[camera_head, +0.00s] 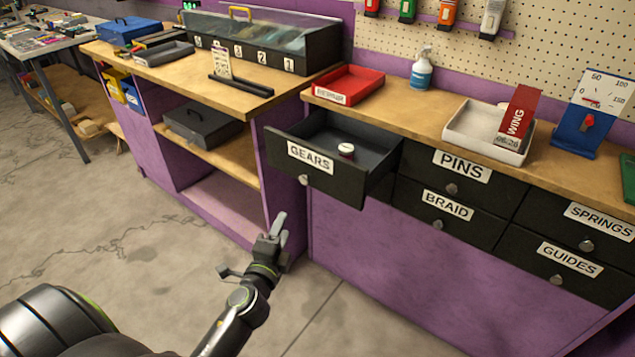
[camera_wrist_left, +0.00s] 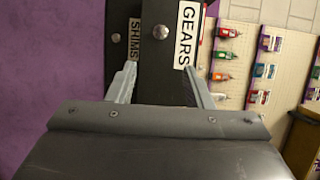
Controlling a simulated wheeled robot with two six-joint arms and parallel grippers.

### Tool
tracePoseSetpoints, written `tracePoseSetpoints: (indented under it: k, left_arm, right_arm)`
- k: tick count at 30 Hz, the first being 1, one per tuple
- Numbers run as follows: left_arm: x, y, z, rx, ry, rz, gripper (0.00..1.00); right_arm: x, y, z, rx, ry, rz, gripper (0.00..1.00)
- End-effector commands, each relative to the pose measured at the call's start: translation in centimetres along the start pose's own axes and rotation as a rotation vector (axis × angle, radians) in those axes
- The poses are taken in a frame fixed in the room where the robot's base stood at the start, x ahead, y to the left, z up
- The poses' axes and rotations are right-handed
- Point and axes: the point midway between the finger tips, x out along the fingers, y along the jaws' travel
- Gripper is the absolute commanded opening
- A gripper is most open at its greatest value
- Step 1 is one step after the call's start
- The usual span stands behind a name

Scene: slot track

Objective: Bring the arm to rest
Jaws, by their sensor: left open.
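My left gripper (camera_head: 254,243) is open and empty, low in front of the purple cabinet and below the pulled-out GEARS drawer (camera_head: 318,177). It does not touch the drawer in the head view. In the left wrist view the two fingers of the left gripper (camera_wrist_left: 163,82) stand apart, with the black GEARS drawer front (camera_wrist_left: 178,85) showing beyond them. My right gripper is not in view.
The PINS drawer (camera_head: 449,181) and BRAID drawer (camera_head: 438,216) are shut. A red tray (camera_head: 362,80), a spray bottle (camera_head: 421,70) and a white tray (camera_head: 465,135) stand on the worktop. An open-shelf bench (camera_head: 185,197) is at left. The floor (camera_head: 130,240) is clear.

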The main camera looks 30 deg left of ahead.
Motion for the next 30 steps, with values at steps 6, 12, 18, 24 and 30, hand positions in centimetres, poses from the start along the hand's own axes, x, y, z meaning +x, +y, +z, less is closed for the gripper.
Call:
tracePoseSetpoints:
  k: [6,12,18,24,30]
  left_arm:
    - [0.0,0.6,0.1,-0.009,-0.001,0.015,0.46]
    - [-1.0,8.6,0.9,-0.155,-0.031,0.213,0.46]
    - [-6.5,21.6,2.7,-0.419,-0.156,0.537,0.46]
    - [-16.1,32.4,4.4,-0.677,-0.376,0.822,0.46]
    - [-28.2,39.4,6.0,-0.896,-0.679,1.038,0.46]
  right_arm:
    - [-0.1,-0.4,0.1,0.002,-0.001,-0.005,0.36]
    - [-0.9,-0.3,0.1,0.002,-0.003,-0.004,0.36]
    - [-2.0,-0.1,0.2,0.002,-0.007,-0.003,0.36]
    - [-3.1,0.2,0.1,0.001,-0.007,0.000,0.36]
    - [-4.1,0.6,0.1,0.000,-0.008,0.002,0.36]
